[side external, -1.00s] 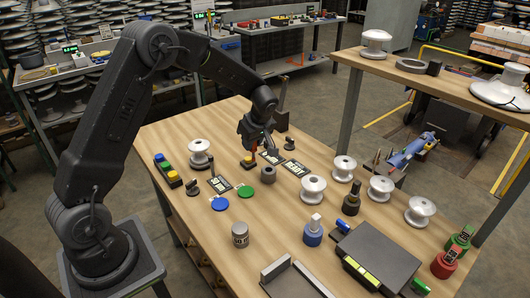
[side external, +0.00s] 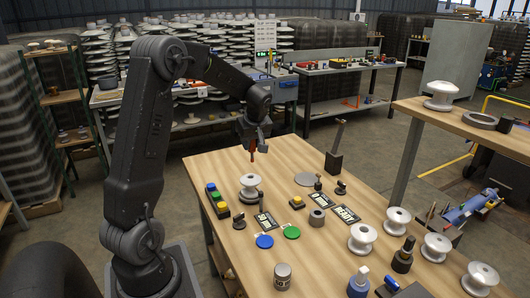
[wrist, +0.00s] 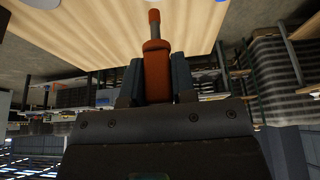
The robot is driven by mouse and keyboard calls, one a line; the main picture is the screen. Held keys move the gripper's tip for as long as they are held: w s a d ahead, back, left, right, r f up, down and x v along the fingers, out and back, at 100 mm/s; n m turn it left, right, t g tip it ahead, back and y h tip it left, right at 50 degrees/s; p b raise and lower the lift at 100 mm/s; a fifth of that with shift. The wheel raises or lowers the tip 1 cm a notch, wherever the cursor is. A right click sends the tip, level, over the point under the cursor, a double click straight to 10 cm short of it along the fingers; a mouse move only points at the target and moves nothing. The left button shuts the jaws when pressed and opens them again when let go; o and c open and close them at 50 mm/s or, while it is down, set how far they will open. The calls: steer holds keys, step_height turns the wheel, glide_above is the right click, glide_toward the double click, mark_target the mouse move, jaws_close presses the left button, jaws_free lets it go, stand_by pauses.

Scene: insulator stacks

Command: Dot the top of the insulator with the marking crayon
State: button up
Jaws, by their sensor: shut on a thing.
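My gripper (side external: 252,136) is above the back left of the wooden table, shut on an orange-red marking crayon (side external: 253,154) that points down. In the wrist view the crayon (wrist: 157,70) sits between the two fingers (wrist: 157,85), its narrower tip reaching toward the table. A white spool-shaped insulator (side external: 249,188) stands upright on the table below the crayon in the side view; clear space shows between them. Other similar insulators (side external: 362,238) stand at the right. Which insulator is meant cannot be told. No mark can be made out on the near insulator's top.
A button box (side external: 217,201) stands left of the near insulator. A dark block with a tall handle (side external: 334,160) stands behind.

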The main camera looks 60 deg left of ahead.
steer(key=shift+f, duration=2.9)
steer(key=shift+f, duration=0.65)
steer(key=shift+r, duration=3.6)
